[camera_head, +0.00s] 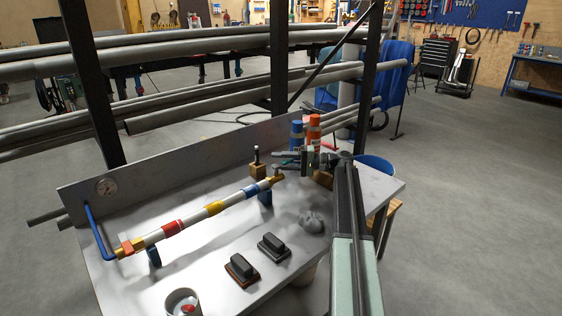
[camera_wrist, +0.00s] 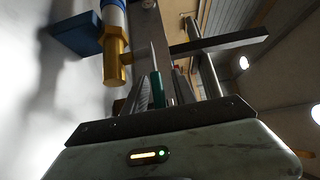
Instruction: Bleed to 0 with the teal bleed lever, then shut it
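A pipe (camera_head: 190,219) with red, yellow and blue bands lies across the metal bench, with brass fittings at both ends. The teal bleed lever (camera_head: 287,163) shows only as a small strip at the pipe's right end, by my gripper (camera_head: 282,160). In the wrist view the teal lever (camera_wrist: 157,88) stands between my finger parts, below and right of a brass fitting (camera_wrist: 116,62). Whether the fingers press on it cannot be told.
Blue (camera_head: 297,134) and orange (camera_head: 314,130) cylinders stand right behind my gripper. Two dark-handled blocks (camera_head: 242,267) (camera_head: 273,246), a grey lump (camera_head: 312,222) and a cup (camera_head: 182,302) sit on the front of the bench. Long pipes rack behind.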

